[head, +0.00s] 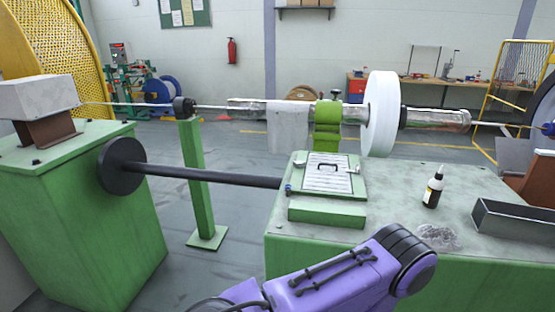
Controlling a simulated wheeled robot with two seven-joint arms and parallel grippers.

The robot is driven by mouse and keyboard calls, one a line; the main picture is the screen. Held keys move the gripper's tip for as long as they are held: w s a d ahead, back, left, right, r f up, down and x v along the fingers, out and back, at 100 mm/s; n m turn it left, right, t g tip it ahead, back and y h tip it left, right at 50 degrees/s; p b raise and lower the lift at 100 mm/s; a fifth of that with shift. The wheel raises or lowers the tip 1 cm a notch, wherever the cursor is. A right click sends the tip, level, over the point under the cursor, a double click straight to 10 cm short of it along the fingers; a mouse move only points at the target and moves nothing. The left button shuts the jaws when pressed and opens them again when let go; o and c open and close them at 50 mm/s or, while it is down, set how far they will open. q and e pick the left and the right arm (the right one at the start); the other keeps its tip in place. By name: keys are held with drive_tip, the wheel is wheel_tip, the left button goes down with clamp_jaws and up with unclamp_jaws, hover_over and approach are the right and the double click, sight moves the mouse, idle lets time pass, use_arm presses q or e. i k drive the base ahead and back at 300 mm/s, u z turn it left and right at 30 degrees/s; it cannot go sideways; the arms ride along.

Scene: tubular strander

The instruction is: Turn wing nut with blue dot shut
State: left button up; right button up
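A hatch plate (328,185) with a lined white label and a black handle (327,165) lies on a green housing at the near end of the bench. Small pale fittings, perhaps wing nuts, sit at its left edge (299,164) and right edge (354,170). A small bluish spot (288,188) shows at the plate's near left corner. I cannot tell which fitting carries the blue dot or how any is turned. A purple arm of mine crosses the bottom in front of the bench. Neither gripper is in view.
On the green bench (400,185) stand a dark bottle (433,188), a clear crumpled item (438,237) and a grey metal tray (515,221). A white disc (380,114) and green clamp (327,125) on a shaft rise behind the hatch. A dark bar (210,176) runs left.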

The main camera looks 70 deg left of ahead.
sight(299, 165)
drive_tip(key=u, duration=1.4)
